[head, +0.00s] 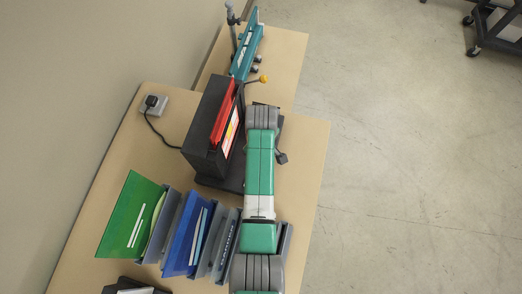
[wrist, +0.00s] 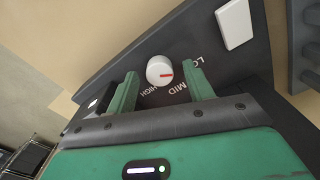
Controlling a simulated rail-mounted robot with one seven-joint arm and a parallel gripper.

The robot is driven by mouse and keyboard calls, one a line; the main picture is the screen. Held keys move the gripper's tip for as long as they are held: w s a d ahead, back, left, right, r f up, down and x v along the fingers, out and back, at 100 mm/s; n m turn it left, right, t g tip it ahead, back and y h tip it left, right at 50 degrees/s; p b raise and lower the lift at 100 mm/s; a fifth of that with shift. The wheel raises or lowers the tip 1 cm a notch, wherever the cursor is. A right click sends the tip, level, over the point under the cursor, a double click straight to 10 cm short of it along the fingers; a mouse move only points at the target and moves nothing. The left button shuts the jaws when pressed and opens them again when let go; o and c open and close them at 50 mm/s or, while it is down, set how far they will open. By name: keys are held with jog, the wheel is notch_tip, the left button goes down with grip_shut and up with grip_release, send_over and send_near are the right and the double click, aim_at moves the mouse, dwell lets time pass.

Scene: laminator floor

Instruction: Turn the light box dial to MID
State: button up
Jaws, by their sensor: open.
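The dial (wrist: 160,70) is a round white knob with a red mark, on a dark panel (wrist: 145,42) in the wrist view. Its mark points right, roughly between the LO lettering and MID; HIGH is printed below the knob. My gripper (wrist: 162,71) is open, with one green finger on each side of the dial. Gaps show between the fingers and the knob, and nothing is held. In the head view a black machine with a red part (head: 224,112) stands on the bench beside my arm; the dial and my fingertips cannot be made out there.
A white rectangular switch or button (wrist: 234,24) sits on the panel right of the dial. In the head view, green and blue folders (head: 132,215) stand in a rack on the tan bench (head: 310,150). A teal tool (head: 246,50) lies behind.

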jog(key=shift+f, duration=0.25)
jog(key=shift+c, duration=0.4)
jog(key=c, duration=0.9)
